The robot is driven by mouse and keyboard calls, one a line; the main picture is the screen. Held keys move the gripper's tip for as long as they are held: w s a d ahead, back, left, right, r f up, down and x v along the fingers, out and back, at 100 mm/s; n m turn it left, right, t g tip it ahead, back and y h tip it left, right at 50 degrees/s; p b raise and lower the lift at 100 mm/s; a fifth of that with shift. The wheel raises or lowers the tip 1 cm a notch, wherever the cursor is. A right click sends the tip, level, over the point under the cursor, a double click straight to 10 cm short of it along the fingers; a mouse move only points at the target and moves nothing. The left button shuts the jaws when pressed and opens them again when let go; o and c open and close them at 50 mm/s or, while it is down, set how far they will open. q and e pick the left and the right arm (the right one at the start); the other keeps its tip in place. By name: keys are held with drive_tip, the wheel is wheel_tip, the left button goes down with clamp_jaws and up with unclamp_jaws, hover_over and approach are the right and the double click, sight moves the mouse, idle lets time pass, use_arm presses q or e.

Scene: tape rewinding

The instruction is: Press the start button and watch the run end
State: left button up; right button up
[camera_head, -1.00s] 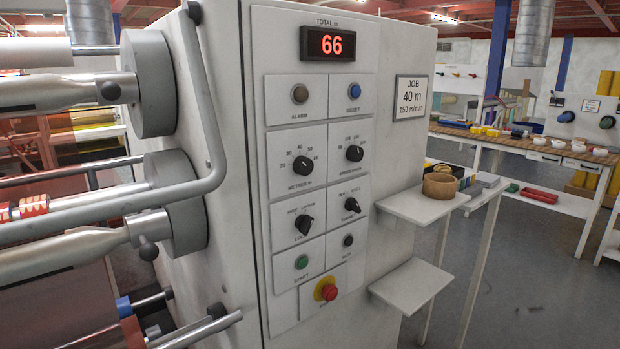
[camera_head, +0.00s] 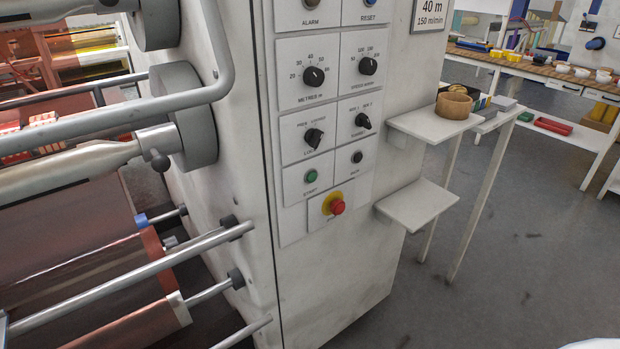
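The green start button (camera_head: 311,176) sits on the lower left of the control panel (camera_head: 294,229), with a black button (camera_head: 357,157) to its right. The red stop button on a yellow base (camera_head: 337,207) is below them. Above are the metres knob (camera_head: 313,76), the speed knob (camera_head: 367,65) and two lower selector knobs (camera_head: 313,138) (camera_head: 363,120). The alarm and reset buttons are cut by the top edge. The total display is out of view. Neither of my grippers is in view.
Rollers and bars (camera_head: 130,276) of the machine stick out at left. A workbench (camera_head: 520,68) is behind. The grey floor (camera_head: 520,270) at right is open.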

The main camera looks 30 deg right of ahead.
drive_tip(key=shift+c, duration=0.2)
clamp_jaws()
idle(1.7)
